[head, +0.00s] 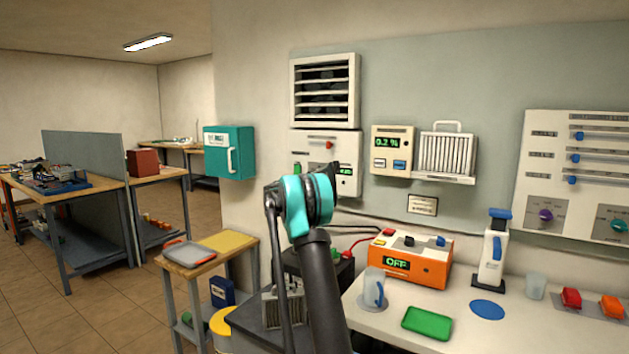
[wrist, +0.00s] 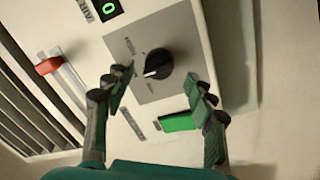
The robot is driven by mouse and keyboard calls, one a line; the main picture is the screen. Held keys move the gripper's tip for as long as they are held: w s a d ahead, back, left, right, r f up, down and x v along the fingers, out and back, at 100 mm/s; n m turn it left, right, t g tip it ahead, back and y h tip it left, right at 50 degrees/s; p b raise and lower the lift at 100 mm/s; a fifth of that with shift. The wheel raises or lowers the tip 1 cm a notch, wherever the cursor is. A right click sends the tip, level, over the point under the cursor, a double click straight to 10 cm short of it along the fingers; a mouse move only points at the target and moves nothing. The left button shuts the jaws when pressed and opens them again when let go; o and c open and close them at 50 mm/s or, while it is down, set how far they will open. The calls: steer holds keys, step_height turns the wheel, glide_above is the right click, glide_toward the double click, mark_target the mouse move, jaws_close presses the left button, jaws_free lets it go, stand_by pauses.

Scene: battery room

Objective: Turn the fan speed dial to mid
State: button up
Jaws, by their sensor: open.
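The fan speed dial (wrist: 158,63) is a round black knob on a grey plate (wrist: 135,45), in the wrist view. A white pointer mark on it points to the lower left in that picture; the small printed labels around it are too blurred to read. My gripper (wrist: 163,90) is open, its two teal and black fingers spread to either side of the dial, apart from it and empty. In the head view, the white control panel (head: 348,145) hangs below the wall vent, and my arm hides the dial and gripper.
The panel also carries a red slider knob (wrist: 48,66), a green rectangle (wrist: 181,122) and a display (wrist: 108,8) reading 0. The slatted vent (head: 325,90) is above. An orange unit (head: 410,268) reading OFF stands on the white counter (head: 450,300) to the right.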

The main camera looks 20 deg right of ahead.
steer(key=v, duration=0.9)
steer(key=shift+s, duration=0.1)
steer(key=shift+s, duration=0.1)
steer(key=s+a+f+g+y, duration=0.1)
steer(key=s+f+y, duration=0.1)
steer(key=s+f, duration=0.5)
steer(key=s+a+f+m+g+y, duration=0.1)
steer(key=s+f+g+y, duration=0.15)
steer(key=s, duration=0.95)
steer(key=s+a+f+g+y, duration=0.1)
steer(key=s+f+y, duration=0.1)
steer(key=s+f, duration=0.55)
steer(key=s+a+f+y, duration=0.3)
steer(key=s+a+f, duration=0.2)
steer(key=s, duration=0.5)
steer(key=s+a+f+g+y, duration=0.1)
steer(key=s+a+f, duration=0.4)
steer(key=s, duration=0.6)
steer(key=s+a+f+g+y, duration=0.1)
steer(key=s+a+f+y, duration=0.3)
steer(key=s, duration=0.6)
steer(key=shift+s+a+f+n+y, duration=0.3)
steer(key=shift+s+a+f+y, duration=0.05)
steer(key=shift+a+f, duration=0.55)
